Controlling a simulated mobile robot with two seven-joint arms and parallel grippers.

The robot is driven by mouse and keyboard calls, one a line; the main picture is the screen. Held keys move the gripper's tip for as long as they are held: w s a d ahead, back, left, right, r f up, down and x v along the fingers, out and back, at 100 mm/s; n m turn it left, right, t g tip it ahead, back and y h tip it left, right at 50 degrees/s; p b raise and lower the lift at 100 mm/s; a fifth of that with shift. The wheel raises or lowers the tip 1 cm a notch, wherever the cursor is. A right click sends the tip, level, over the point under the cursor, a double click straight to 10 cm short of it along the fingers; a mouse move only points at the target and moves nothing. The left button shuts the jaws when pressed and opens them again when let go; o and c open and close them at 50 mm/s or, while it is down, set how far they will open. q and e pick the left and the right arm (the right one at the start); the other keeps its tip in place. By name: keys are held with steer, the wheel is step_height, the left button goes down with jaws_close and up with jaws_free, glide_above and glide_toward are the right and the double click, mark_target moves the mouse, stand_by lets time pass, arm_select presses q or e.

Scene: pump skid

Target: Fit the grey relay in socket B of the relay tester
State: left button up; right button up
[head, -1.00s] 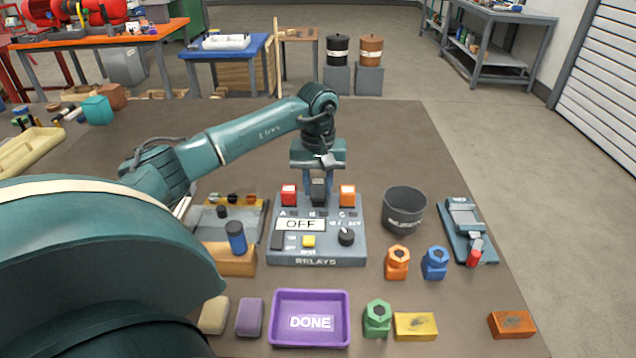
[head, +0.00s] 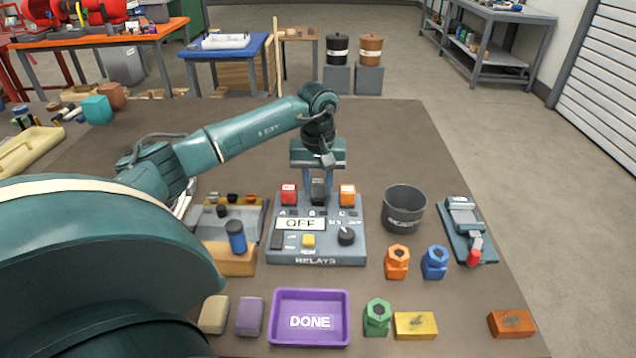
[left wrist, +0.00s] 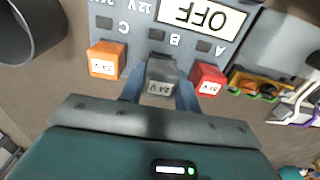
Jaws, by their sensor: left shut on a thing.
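The relay tester (head: 345,257) stands on the table with its display reading OFF. A red relay (head: 289,195) is at its back left by letter A, and an orange relay (head: 347,195) at its back right by letter C. My left gripper (head: 318,186) points down between them, shut on the grey relay (head: 318,193), at the middle position by letter B. The left wrist view shows the grey relay (left wrist: 162,85), marked 24 V, between the fingers, in line with B. Whether it is fully seated is hidden. My right gripper is not in view.
A dark bin (head: 404,211) stands right of the tester, with a teal device (head: 462,222) beyond it. A purple DONE tray (head: 310,338) lies in front. Orange (head: 397,263) and blue (head: 435,264) hex-topped pieces stand front right. A wooden block (head: 232,261) is at left.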

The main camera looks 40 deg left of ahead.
mark_target(318, 181)
arm_select(q)
steer(key=shift+f+b, duration=0.6)
steer(key=shift+f, duration=0.3)
steer(key=o, duration=1)
step_height(318, 181, up, 13)
steer(key=shift+r, duration=0.1)
stand_by(0.4)
